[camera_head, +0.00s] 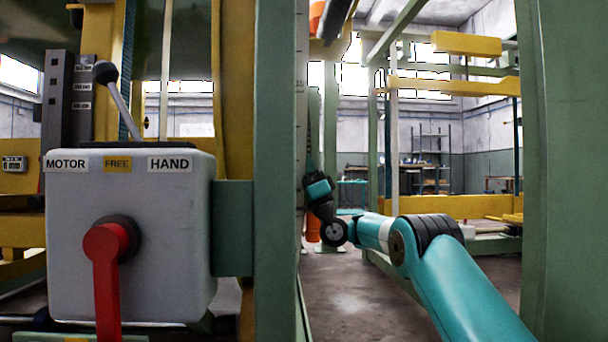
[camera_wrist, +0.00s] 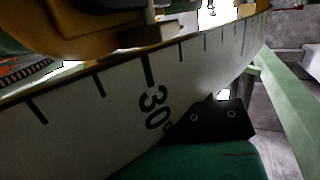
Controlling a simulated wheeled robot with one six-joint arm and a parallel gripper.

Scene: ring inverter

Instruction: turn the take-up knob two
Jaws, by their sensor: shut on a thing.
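My gripper (camera_head: 314,158) points up at the end of my teal arm, just right of the green post. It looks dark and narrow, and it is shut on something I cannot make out. Its tips are small and partly lost against the post edge. I cannot identify take-up knob two in either view. In the wrist view a curved white scale (camera_wrist: 105,125) with black ticks and the number 30 fills the middle. A black bracket (camera_wrist: 222,122) with two bolts sits beside it, above a green surface (camera_wrist: 205,160).
A grey box (camera_head: 180,225) marked MOTOR, FREE and HAND, with a red lever (camera_head: 107,275), stands at the left. A green post (camera_head: 275,180) stands between it and my arm. Another green post (camera_head: 570,170) is at the right. Open floor (camera_head: 350,295) shows between the posts.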

